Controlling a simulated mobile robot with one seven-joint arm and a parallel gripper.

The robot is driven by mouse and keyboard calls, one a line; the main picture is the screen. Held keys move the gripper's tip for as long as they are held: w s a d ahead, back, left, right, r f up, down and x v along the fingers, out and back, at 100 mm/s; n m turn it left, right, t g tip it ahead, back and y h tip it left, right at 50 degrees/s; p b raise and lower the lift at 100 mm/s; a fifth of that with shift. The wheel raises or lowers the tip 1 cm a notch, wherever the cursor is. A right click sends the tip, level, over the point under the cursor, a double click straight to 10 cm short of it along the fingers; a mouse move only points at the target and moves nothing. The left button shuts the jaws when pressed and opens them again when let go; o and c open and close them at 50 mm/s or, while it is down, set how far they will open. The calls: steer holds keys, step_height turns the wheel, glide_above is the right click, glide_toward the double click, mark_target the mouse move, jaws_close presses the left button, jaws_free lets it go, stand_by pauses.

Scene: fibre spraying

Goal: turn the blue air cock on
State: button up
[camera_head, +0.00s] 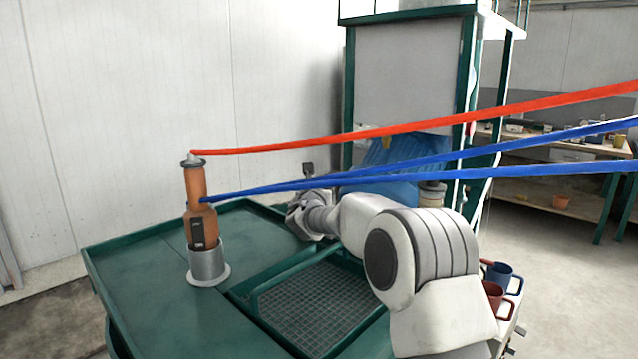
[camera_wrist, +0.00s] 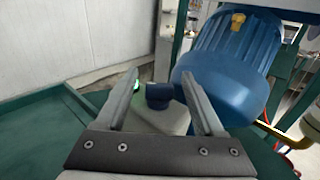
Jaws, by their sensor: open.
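My gripper (camera_wrist: 160,80) is open in the wrist view, its two fingers apart. Between and just beyond the fingertips is a small dark blue piece (camera_wrist: 158,95) on a pale grey-green body. It may be the blue air cock, but I cannot tell for sure, nor whether the fingers touch it. A small green glow shows by the left fingertip. In the head view my arm reaches away over the green bench, and the fingers and the blue piece cannot be made out clearly.
A large ribbed blue body (camera_wrist: 230,70) stands close to the right finger. A yellow pipe (camera_wrist: 285,135) is at right. On the green bench (camera_head: 150,270), an orange tool (camera_head: 195,185) stands in a grey holder (camera_head: 208,264). Red (camera_head: 420,124) and blue hoses (camera_head: 480,148) stretch across to the right.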

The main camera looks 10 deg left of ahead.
jaws_close()
stand_by(0.4)
steer(key=shift+a+r+m+h+p, duration=0.15)
steer(key=shift+m+h+p, duration=0.2)
steer(key=shift+p, duration=0.4)
steer(key=m+h+p, duration=0.2)
steer(key=h+p, duration=0.2)
steer(key=shift+r+g+p, duration=0.15)
steer(key=shift+g+p, duration=0.15)
steer(key=shift+p, duration=0.1)
steer(key=m+h+p, duration=0.1)
steer(key=h+p, duration=0.1)
steer(key=m+g+h+p, duration=0.1)
steer(key=m+p, duration=0.1)
steer(key=shift+f+g+h, duration=0.2)
steer(key=shift+g+h, duration=0.1)
steer(key=shift+h, duration=0.05)
steer(key=shift+m+g+h+p, duration=0.95)
steer(key=shift+h+p, duration=0.35)
steer(key=shift+p, duration=0.2)
jaws_free()
steer(key=shift+f, duration=0.1)
